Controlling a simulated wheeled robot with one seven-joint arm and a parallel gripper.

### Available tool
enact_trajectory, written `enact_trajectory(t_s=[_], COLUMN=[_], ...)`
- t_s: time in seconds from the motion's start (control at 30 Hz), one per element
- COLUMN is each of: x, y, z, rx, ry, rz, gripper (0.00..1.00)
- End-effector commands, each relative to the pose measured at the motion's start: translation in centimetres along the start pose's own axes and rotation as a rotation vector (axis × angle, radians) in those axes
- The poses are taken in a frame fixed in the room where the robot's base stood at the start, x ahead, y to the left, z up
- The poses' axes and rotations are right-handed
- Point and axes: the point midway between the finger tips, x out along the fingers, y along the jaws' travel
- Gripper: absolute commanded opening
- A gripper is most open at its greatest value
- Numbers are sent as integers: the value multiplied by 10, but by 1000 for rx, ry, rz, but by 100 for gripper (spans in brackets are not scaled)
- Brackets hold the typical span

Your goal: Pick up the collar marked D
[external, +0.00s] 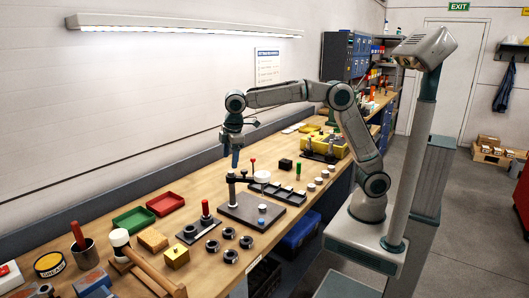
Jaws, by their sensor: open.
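Several dark ring-shaped collars lie on the wooden bench near its front edge, among them a far one (228,233), a right one (246,242), a near one (231,256) and a left one (210,246). Their markings are too small to read, so I cannot tell which is marked D. My gripper (235,163) is open and points down above the bench, behind and above the collars, near the post on the dark plate. Its fingertips are small in this view, and I see nothing held between them.
A dark plate (240,213) with an upright post stands just beyond the collars. A red-handled tool on a dark base (190,234) and a yellow block (176,253) are to their left. Green (133,221) and red (164,204) trays lie toward the wall.

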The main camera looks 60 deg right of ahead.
Motion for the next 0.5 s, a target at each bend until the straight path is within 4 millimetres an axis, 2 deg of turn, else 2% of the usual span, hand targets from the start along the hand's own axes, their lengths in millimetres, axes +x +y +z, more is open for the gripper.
enact_trajectory(t_s=[0.03,0.1,0.2,0.3,0.5], x=[17,34,51,60,85], y=[-29,-65,-106,-128,-139], z=[-22,-42,-60,-67,-66], rx=[-72,-150,-233,-276,-290], ry=[-13,-27,-44,-55,-62], rz=[-32,-72,-119,-145,-156], gripper=[66,66,66,66,66])
